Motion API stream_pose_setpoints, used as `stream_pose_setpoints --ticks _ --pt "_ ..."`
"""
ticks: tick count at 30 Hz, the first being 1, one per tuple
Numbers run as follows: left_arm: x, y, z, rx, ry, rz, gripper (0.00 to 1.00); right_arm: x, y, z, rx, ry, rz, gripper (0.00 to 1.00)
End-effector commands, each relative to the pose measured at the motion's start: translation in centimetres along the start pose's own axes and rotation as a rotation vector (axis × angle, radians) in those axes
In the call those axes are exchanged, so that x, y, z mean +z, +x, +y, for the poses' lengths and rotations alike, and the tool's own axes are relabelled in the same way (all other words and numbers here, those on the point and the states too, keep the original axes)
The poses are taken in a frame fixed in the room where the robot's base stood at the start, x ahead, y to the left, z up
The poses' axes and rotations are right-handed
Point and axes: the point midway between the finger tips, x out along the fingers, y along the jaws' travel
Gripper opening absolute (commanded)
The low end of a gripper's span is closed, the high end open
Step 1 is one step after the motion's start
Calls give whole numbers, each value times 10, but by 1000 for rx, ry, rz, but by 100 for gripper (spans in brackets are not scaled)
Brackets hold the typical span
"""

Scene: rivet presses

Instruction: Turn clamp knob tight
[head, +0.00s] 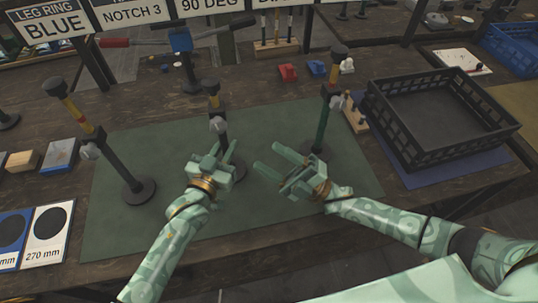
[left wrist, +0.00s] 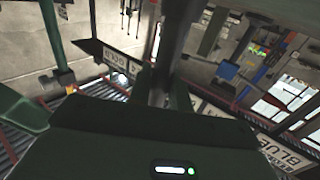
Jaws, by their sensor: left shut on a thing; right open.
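Three upright posts on round bases stand on the green mat (head: 150,215): a left post (head: 117,165), a middle post (head: 213,101) and a right post (head: 323,125). Each carries a clamp with a silver knob: left knob (head: 90,152), middle knob (head: 218,125), right knob (head: 337,102). My left gripper (head: 226,153) is shut on the middle post, below its clamp; the dark post also shows in the left wrist view (left wrist: 166,75). The gripper hides part of the post and base. My right gripper (head: 280,160) is open and empty, between the middle and right posts.
A black crate (head: 405,155) stands at the right on a blue mat. A small wooden rack (head: 353,112) is beside the right post. Red (head: 287,73) and blue (head: 316,67) blocks lie behind. Labelled cards (head: 47,235) lie front left. The mat's front is mostly clear.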

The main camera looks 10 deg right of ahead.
Motion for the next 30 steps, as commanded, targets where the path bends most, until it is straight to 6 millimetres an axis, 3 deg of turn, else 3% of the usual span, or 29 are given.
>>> stream_pose_setpoints --ticks 4,5,7,8,19,30 --pt "-1 0 0 0 0 3 0 0 0 0 0 0 0 55" --pt "-2 1 0 0 -1 6 22 0 0 0 0 0 0 55" --pt "-2 1 0 0 -1 5 42 0 0 0 0 0 0 55" --pt "-2 1 0 0 -1 5 45 0 1 0 0 0 0 55" --pt "2 -9 0 -1 0 -3 45 0 1 0 0 0 0 55" --pt "1 -90 0 1 0 -1 45 0 1 0 0 0 0 55"
